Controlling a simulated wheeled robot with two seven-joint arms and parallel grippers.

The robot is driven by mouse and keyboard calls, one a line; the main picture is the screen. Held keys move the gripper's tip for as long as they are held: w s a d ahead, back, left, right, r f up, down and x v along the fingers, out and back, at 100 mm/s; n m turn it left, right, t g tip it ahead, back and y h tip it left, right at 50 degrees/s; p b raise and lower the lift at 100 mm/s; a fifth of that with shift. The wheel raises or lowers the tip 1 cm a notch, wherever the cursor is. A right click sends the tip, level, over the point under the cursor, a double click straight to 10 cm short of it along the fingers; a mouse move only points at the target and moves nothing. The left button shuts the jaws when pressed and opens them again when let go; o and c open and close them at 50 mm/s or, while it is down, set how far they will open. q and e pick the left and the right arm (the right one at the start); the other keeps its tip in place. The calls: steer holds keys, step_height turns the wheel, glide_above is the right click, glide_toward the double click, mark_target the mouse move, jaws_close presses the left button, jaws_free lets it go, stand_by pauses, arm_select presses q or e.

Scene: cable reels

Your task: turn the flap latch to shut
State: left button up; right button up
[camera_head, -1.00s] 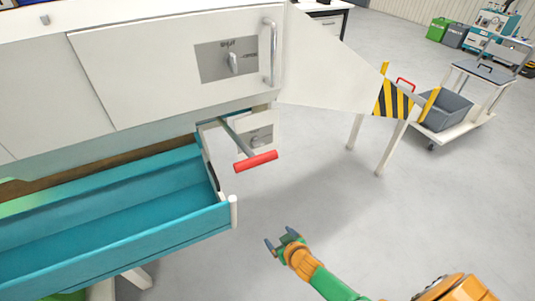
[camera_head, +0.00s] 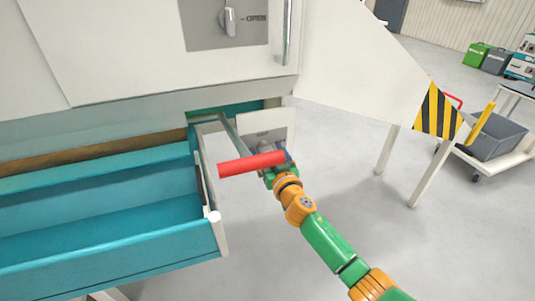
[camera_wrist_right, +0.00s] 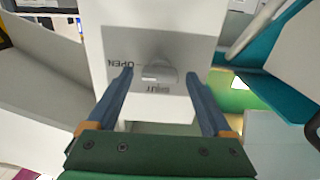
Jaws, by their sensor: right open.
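A latch knob (camera_wrist_right: 160,72) sits on a grey plate (camera_wrist_right: 112,48) marked OPEN and SHUT, upside down in the right wrist view. The knob lies roughly sideways across the plate. In the head view, this lower latch plate (camera_head: 268,122) is partly covered by my gripper and a red handle. My right gripper (camera_wrist_right: 158,82) is open, with one finger on each side of the knob and no clear contact. In the head view the right gripper (camera_head: 277,163) is partly hidden behind the red handle. My left gripper is not in view.
The red-handled lever (camera_head: 252,163) sticks out just in front of my right gripper. A similar upper latch (camera_head: 229,20) is on the white panel above. An open teal drawer (camera_head: 110,262) is at left.

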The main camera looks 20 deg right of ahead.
jaws_close()
steer(key=shift+n, duration=1)
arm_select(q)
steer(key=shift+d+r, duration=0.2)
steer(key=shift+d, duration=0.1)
arm_select(e)
steer(key=shift+a+f+n, duration=0.1)
steer(key=shift+f+n, duration=0.05)
steer(key=shift+n, duration=3.8)
steer(key=shift+a+f+n, duration=0.1)
steer(key=shift+f+n, duration=0.05)
steer(key=shift+n, duration=3.8)
